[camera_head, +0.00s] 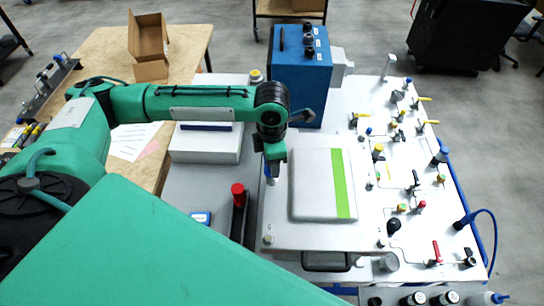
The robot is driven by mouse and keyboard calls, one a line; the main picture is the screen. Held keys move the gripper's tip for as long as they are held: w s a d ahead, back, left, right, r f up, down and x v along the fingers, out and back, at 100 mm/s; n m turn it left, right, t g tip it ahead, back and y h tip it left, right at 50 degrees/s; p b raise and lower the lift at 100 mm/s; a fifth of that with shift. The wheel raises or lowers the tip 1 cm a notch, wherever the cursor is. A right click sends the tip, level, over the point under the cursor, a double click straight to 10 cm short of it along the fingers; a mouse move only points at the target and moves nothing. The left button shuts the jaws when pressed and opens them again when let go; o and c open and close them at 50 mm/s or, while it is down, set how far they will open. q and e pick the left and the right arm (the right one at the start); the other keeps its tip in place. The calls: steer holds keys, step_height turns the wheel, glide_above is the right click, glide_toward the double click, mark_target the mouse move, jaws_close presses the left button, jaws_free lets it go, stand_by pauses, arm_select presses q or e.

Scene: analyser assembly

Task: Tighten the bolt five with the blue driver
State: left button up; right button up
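My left arm reaches in from the left, and its gripper (272,163) points down at the left edge of the white plate (310,236). A slim tool with a blue part, which looks like the blue driver (268,170), is upright in the gripper. Its lower end is over the plate's left side, close to the raised grey cover with a green stripe (318,185). The bolt under it is hidden or too small to tell. Small bolt heads show at the plate's front left (268,240) and front right (382,243). My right gripper is out of view.
A blue box (302,78) stands behind the plate. A red-topped tool (238,190) stands left of it, near a small blue item (200,218). A panel of valves and fittings (410,185) fills the right. A black handle (327,262) is at the plate's front.

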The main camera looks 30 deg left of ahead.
arm_select(q)
steer(key=n+p, duration=0.1)
steer(key=n, duration=0.1)
steer(key=n+p, duration=0.1)
steer(key=p, duration=0.1)
steer(key=shift+r+n, duration=0.35)
steer(key=shift+n, duration=0.05)
steer(key=shift+s+f+n, duration=0.1)
steer(key=shift+f+n, duration=0.1)
steer(key=shift+n, duration=0.3)
steer(key=n, duration=0.4)
steer(key=shift+f+n, duration=0.15)
steer(key=shift+n, duration=0.15)
steer(key=n, duration=0.4)
steer(key=shift+n, duration=0.3)
steer(key=n, duration=0.9)
steer(key=shift+c, duration=0.4)
